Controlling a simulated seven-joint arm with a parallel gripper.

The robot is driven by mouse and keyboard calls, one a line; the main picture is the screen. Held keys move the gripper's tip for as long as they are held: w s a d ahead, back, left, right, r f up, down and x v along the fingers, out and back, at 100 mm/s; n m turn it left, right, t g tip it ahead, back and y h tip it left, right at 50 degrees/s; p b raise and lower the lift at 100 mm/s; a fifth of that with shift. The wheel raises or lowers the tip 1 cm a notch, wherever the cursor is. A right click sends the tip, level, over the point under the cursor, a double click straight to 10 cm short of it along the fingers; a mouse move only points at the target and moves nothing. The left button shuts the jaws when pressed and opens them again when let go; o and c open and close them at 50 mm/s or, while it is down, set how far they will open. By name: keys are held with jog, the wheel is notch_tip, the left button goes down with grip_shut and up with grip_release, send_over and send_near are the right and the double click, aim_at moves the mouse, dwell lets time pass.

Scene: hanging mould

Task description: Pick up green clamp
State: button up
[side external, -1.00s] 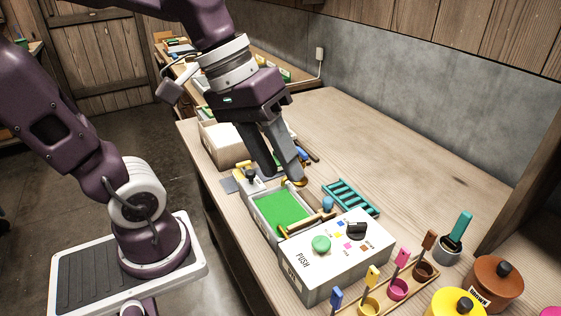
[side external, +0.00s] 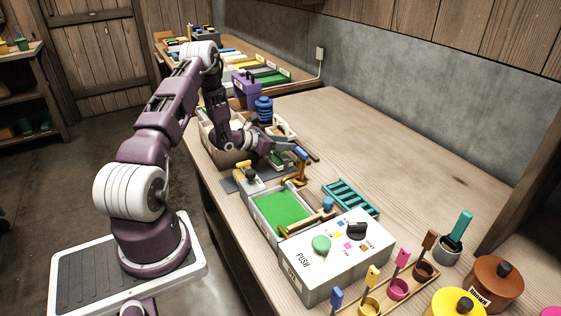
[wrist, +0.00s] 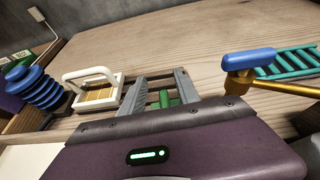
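The green clamp (wrist: 163,99) shows between my two fingers in the wrist view, with its lower part hidden by my gripper's body. In the side view a small green part (side external: 280,160) shows just under my gripper, mostly covered. My gripper (wrist: 160,78) is open, with a gap visible between each finger and the clamp. In the side view my gripper (side external: 288,144) is low over the far part of the bench, tilted nearly flat. I cannot tell its exact height above the clamp.
A gold tool with a blue head (wrist: 250,60) stands close to the right of my gripper. A white-handled frame (wrist: 95,92) and a blue ribbed object (wrist: 38,88) are to the left. A green-filled tray (side external: 283,212) and a white button box (side external: 335,250) stand nearer the side camera.

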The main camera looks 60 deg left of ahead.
notch_tip(320, 180, down, 2)
jog(key=shift+f, duration=0.15)
jog(key=shift+x, duration=1.55)
jog(key=shift+d, duration=0.1)
grip_shut()
